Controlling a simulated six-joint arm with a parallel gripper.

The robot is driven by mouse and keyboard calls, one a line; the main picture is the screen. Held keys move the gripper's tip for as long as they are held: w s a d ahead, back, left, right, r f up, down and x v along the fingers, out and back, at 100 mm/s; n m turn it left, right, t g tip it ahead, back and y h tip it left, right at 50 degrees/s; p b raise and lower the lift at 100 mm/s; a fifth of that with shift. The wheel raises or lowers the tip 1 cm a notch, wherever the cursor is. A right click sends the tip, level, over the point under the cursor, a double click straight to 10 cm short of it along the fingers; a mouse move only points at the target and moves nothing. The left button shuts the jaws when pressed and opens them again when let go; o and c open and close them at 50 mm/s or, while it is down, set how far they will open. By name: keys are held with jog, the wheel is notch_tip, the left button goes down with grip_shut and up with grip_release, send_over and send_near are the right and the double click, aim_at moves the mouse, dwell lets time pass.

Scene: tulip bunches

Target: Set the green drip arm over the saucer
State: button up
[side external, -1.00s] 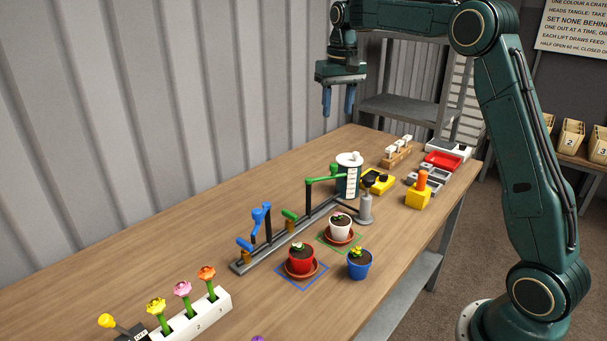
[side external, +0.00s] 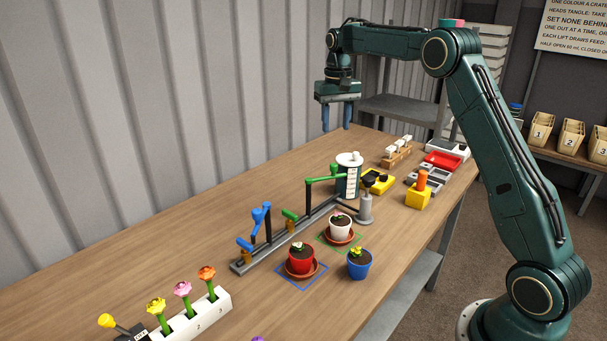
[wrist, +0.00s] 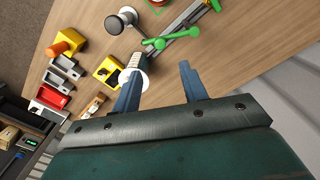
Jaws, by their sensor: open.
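The green drip arm (side external: 322,180) sits on a dark post on the grey rail (side external: 290,235) and lies roughly along the rail towards the white tank; it also shows in the wrist view (wrist: 150,43). The terracotta saucer (side external: 326,238) under the white pot (side external: 340,226) stands in a green outlined square on the near side of the rail, with the arm not above it. My gripper (side external: 337,119) is open and empty, high above the table behind the tank. In the wrist view its fingers (wrist: 158,78) stand apart, beyond them the tank top and the green arm.
A blue drip arm (side external: 262,214) stands further left on the rail. A red pot (side external: 301,260) and a blue pot (side external: 359,264) stand in front. The tank (side external: 348,174) and a grey dark-topped pump-like thing (side external: 366,205) crowd the rail's right end. The table's left rear is clear.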

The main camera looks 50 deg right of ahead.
aim_at(334, 164)
notch_tip(334, 164, down, 12)
jog(key=shift+r, duration=0.1)
dwell(0.5)
grip_shut()
